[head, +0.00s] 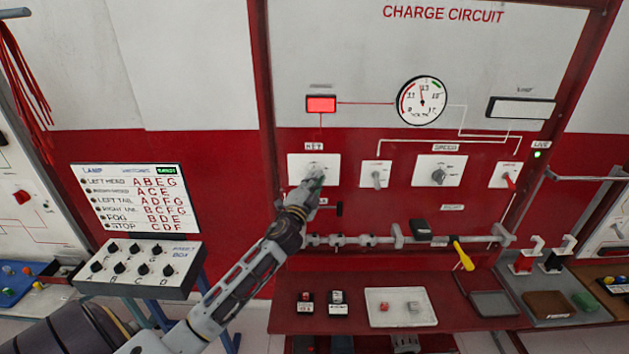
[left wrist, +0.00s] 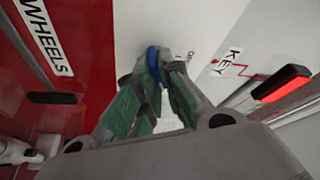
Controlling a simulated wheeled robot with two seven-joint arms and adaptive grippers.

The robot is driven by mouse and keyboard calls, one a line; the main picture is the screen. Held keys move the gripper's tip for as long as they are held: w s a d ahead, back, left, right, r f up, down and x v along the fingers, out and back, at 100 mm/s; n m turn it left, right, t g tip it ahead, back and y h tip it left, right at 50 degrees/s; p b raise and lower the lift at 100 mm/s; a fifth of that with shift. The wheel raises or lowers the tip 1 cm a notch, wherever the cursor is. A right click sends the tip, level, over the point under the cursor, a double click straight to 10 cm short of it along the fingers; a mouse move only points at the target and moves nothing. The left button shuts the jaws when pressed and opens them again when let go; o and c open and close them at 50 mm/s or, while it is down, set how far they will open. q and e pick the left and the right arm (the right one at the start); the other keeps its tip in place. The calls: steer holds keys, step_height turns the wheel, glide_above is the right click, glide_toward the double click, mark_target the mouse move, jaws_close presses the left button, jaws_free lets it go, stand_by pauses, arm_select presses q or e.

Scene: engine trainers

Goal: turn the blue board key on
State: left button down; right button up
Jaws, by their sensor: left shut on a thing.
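The blue board key (left wrist: 153,65) shows in the left wrist view between the green-padded fingers of my left gripper (left wrist: 165,85). In the head view my left gripper (head: 315,180) is at the white key plate (head: 296,164) under the KEY label, on the charge circuit board. It is shut on the key and hides most of it there, so I cannot tell the key's exact turn angle. A bright red indicator (head: 321,104) sits above the plate, and it also shows in the left wrist view (left wrist: 282,84). My right gripper is not in view.
A switch plate (head: 376,174), a knob plate (head: 438,171) and a red-lever plate (head: 507,175) lie to the right. A gauge (head: 422,101) is above. A rail (head: 350,241) with a yellow-handled tool (head: 462,255) runs below, over a red bench (head: 450,312).

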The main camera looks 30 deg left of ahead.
arm_select(q)
steer(key=shift+r, duration=0.15)
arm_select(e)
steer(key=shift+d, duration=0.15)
arm_select(q)
steer(key=c, duration=1.6)
jaws_free()
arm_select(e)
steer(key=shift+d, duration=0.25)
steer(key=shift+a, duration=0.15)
arm_select(q)
steer(key=shift+f, duration=0.2)
steer(key=v, duration=1.1)
steer(key=shift+s, duration=0.4)
steer(key=shift+d, duration=0.1)
steer(key=shift+f, duration=0.1)
